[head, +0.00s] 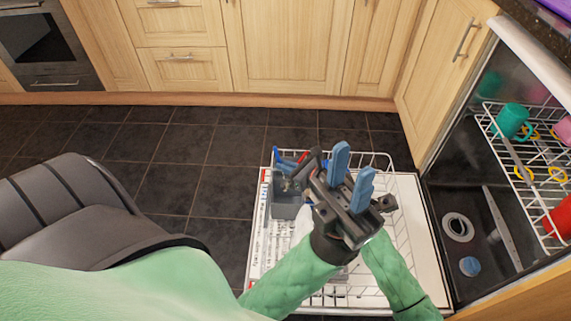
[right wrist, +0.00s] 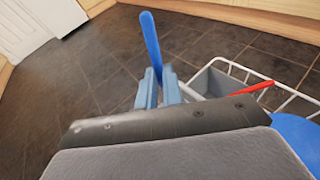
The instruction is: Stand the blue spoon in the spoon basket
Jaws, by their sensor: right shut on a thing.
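The blue spoon (right wrist: 151,40) is held between the light-blue fingers of my right gripper (right wrist: 160,92). Its shaft sticks up, leaning slightly, and its lower part is hidden. In the head view a bit of blue (head: 277,156) shows above the far left of the basket. The grey spoon basket (head: 287,209) stands in the dishwasher rack; its grey wall (right wrist: 213,80) is just right of the fingers in the wrist view. In the head view my right gripper is largely hidden. My left gripper (head: 351,178) has its blue fingers apart and empty, right of the basket.
A red handle (right wrist: 249,90) slants at the basket. The white wire rack (head: 381,161) lies on the open dishwasher door (head: 421,215). The upper rack (head: 525,160) at right holds a teal mug (head: 511,120) and other crockery.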

